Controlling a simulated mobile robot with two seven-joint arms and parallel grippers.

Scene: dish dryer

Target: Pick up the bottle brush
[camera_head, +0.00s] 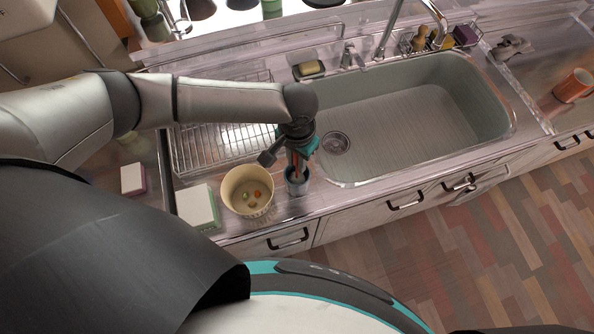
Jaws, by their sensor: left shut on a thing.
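My left gripper (299,158) points down just left of the sink's near left corner. It is shut on a thin reddish-brown handle (296,164), which appears to be the bottle brush. The handle stands about upright over a small grey-blue cup (297,186) on the counter. The brush's lower end is hidden in the cup, and I cannot tell how deep it sits. My gripper hides the top of the handle. My right gripper is not in view.
A cream bowl (231,193) with small colored pieces stands just left of the cup. A white-and-green box (198,208) is left of it. The faucet (385,35) is at the back.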

